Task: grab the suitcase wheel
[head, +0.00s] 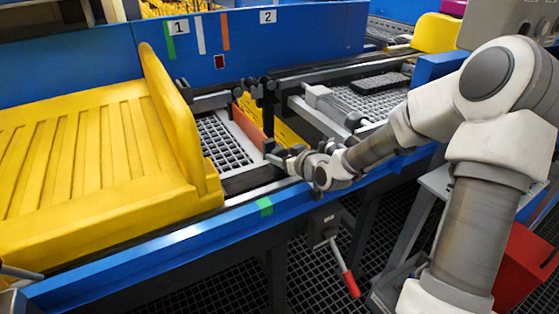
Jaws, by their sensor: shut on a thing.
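My gripper (274,152) is at the conveyor gap in the middle of the head view, beside the lower end of an upright orange plate (249,122). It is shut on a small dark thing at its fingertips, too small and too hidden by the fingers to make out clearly. I take it to be the suitcase wheel. No other suitcase wheel shows in the view.
A yellow tray (75,140) with a raised end wall fills the left. A dark grid (222,142) lies between it and the orange plate. A blue rail (170,248) with a green mark runs along the front. A red-handled lever (349,280) hangs below it.

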